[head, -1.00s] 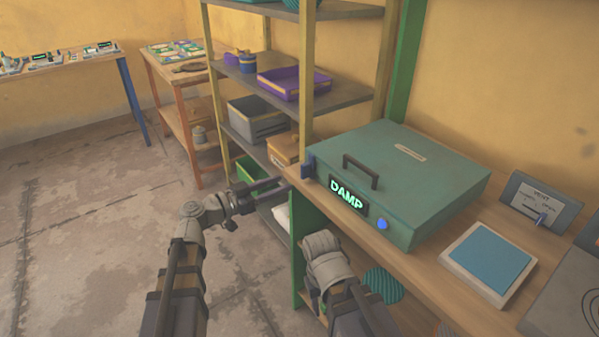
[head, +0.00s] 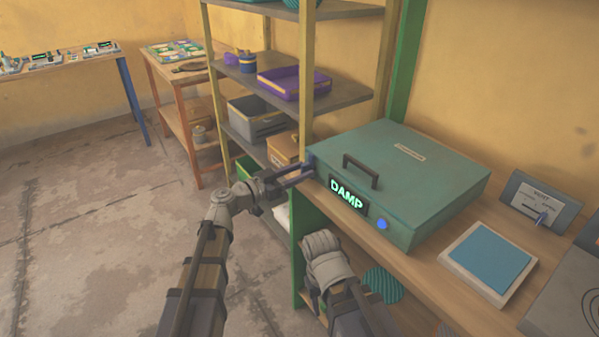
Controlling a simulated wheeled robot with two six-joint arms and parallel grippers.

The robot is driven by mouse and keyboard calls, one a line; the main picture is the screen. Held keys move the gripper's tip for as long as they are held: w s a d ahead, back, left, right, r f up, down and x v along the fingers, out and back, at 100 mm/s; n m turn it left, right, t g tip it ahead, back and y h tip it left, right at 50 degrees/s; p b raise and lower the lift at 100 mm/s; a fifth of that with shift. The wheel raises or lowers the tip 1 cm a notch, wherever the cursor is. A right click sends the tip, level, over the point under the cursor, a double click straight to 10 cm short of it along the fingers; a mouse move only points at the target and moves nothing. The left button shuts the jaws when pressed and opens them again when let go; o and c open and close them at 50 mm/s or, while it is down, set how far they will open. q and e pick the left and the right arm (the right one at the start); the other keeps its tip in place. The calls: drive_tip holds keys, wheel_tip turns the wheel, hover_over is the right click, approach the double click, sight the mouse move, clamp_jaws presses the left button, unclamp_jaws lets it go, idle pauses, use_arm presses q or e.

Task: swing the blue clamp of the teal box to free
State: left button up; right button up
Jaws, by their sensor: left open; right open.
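The teal box (head: 420,165) sits on the wooden bench with its lid down and a dark handle on top. Its front panel reads DAMP in green, beside a round blue button (head: 383,224). The blue clamp (head: 309,162) is at the box's front left corner, mostly hidden behind my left gripper. My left gripper (head: 303,176) is open, its fingers reaching right to the clamp; I cannot tell whether they touch it. My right gripper (head: 316,298) hangs low in front of the bench, largely hidden by its own wrist.
A blue-topped pad (head: 490,257) and a small panel with a lever (head: 540,203) stand right of the box. A shelf rack (head: 335,95) with trays and bins rises close behind my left gripper. The floor at left is clear.

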use_arm(q)
clamp_jaws()
idle(0.3)
idle(0.3)
